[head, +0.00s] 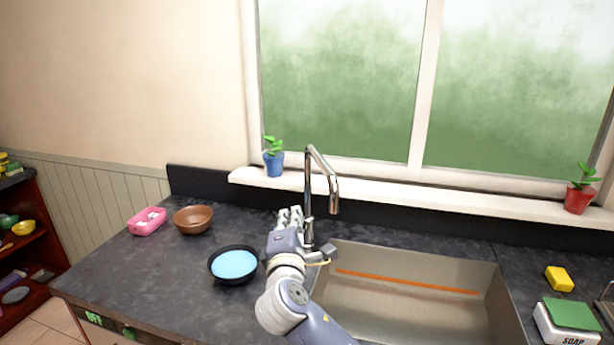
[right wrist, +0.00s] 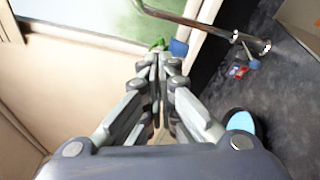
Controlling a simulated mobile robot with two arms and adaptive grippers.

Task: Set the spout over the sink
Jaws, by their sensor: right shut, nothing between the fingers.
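The chrome faucet spout (head: 322,168) rises behind the left end of the sink (head: 420,275). It arches toward the front right, its tip hanging near the sink's back left corner; I cannot tell if the tip is over the basin. My right gripper (head: 290,214) is shut and empty, just left of the faucet's upright. Whether it touches the upright is unclear. In the right wrist view the shut fingers (right wrist: 158,66) point toward the window side, and the spout (right wrist: 185,17) crosses above them, apart from them. My left gripper is not in view.
A dark pan with blue contents (head: 234,264), a brown bowl (head: 193,219) and a pink box (head: 147,221) stand left on the counter. A blue flowerpot (head: 273,163) stands on the sill behind my gripper. A yellow sponge (head: 559,279) and soap box (head: 570,322) are at right.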

